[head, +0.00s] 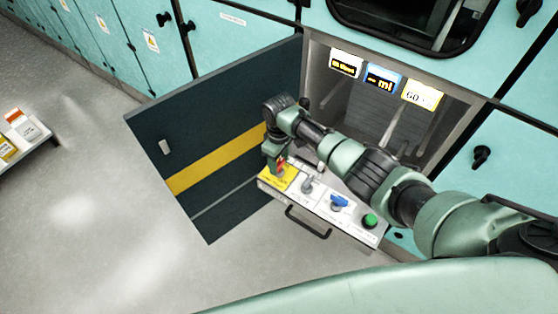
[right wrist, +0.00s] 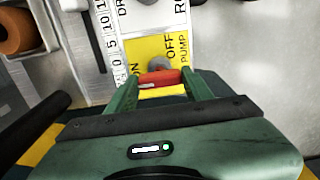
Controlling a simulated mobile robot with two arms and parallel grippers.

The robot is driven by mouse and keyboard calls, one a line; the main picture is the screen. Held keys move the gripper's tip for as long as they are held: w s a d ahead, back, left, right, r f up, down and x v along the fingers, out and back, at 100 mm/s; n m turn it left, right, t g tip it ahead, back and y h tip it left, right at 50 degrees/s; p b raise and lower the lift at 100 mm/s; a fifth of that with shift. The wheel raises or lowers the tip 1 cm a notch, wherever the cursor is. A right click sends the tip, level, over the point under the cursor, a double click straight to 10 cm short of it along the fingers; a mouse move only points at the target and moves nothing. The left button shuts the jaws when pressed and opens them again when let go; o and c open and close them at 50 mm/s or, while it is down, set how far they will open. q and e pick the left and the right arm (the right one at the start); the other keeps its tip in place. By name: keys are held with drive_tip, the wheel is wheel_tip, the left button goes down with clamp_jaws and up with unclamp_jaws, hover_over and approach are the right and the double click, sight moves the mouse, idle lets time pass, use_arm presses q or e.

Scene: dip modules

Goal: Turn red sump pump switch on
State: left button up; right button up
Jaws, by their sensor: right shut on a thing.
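The red sump pump switch (head: 281,166) sits on the yellow end of the pulled-out control panel (head: 322,208). My right gripper (head: 276,160) reaches down over it and hides part of it. In the right wrist view, the red switch lever (right wrist: 160,77) lies crosswise between the two green fingers of my right gripper (right wrist: 160,88), which is shut on it. The yellow label beside it reads OFF and PUMP, with ON partly hidden by a finger. I cannot tell the exact switch setting. My left gripper is not in view.
A grey knob (head: 308,184), a blue valve handle (head: 339,202) and a green button (head: 370,220) stand along the panel, with a dark handle (head: 306,224) in front. An open dark door (head: 215,115) stands left. Displays (head: 382,78) hang inside the cabinet. The floor at left is mostly clear.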

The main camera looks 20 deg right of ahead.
sight(279, 162)
drive_tip(key=o, duration=1.4)
drive_tip(key=shift+r, duration=4)
